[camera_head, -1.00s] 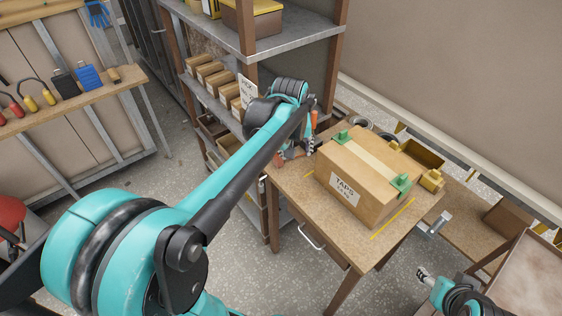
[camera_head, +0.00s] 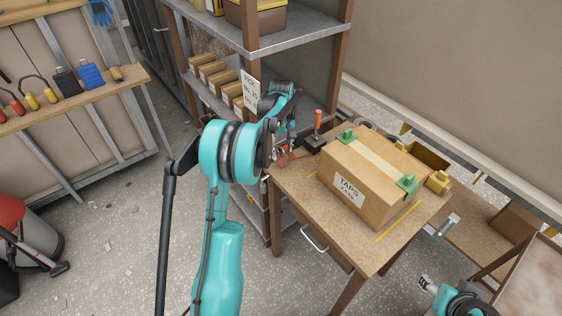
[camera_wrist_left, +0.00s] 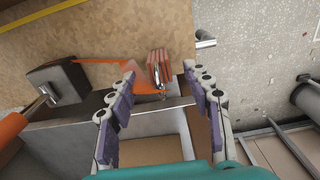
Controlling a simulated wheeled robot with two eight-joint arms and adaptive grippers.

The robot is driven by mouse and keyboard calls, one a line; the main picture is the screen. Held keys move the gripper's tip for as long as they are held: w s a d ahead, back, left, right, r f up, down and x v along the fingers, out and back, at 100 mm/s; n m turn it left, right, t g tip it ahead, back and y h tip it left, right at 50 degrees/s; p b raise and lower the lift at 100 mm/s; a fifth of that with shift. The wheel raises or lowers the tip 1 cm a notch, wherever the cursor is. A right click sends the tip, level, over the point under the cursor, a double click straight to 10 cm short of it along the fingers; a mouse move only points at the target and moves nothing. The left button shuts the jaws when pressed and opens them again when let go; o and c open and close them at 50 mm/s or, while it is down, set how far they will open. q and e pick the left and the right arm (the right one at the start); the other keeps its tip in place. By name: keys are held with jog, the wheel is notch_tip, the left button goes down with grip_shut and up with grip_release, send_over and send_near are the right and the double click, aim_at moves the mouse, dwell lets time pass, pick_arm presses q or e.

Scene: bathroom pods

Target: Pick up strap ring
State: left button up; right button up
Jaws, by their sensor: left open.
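My right gripper (camera_head: 427,284) is at the lower right of the head view, far from the ring.
A taped carton labelled TAPS (camera_head: 365,180) stands on the wooden table (camera_head: 325,222). An orange-handled tool (camera_head: 318,124) stands by the ring; its dark block (camera_wrist_left: 57,86) shows in the left wrist view. A metal shelf (camera_head: 290,42) rises behind.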

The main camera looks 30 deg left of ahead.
aim_at(281, 154)
pick_arm(q)
jog(key=f+b, duration=0.1)
jog(key=f, duration=0.1)
jog(key=f+b, duration=0.1)
jog(key=f, duration=0.1)
jog(key=shift+w+a+f, duration=0.15)
jog(key=shift+a+f, duration=0.05)
jog(key=shift+f, duration=0.15)
jog(key=shift+r, duration=0.15)
grip_shut()
notch_tip(281, 154, up, 10)
jog(key=p, duration=0.4)
